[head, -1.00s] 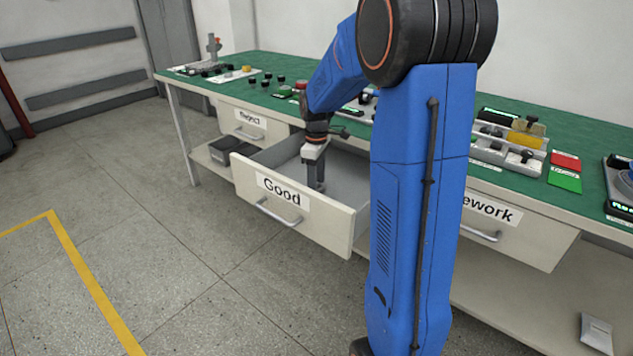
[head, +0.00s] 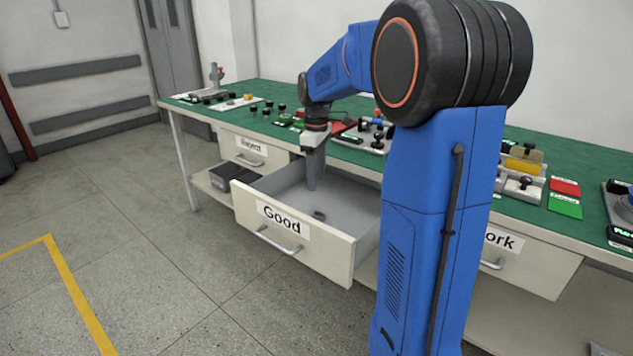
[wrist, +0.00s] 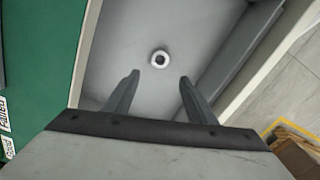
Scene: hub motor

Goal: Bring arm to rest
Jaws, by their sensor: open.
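My gripper (head: 312,172) points down over the open drawer labelled Good (head: 330,252). In the wrist view my gripper (wrist: 158,85) is open, with its two fingers apart and nothing between them. A small round part with a bright ring and dark centre (wrist: 159,58) lies on the drawer floor, beyond the fingertips and apart from them. In the head view this part (head: 319,215) is a small dark piece below the gripper. My blue arm hides part of the bench and the drawer's right side.
The green bench top (head: 262,95) holds fixtures and small parts. The Reject drawer (head: 252,150) is shut at left and the Rework drawer (head: 530,262), partly hidden, at right. A dark bin (head: 232,176) sits on the lower shelf. The floor at left is clear.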

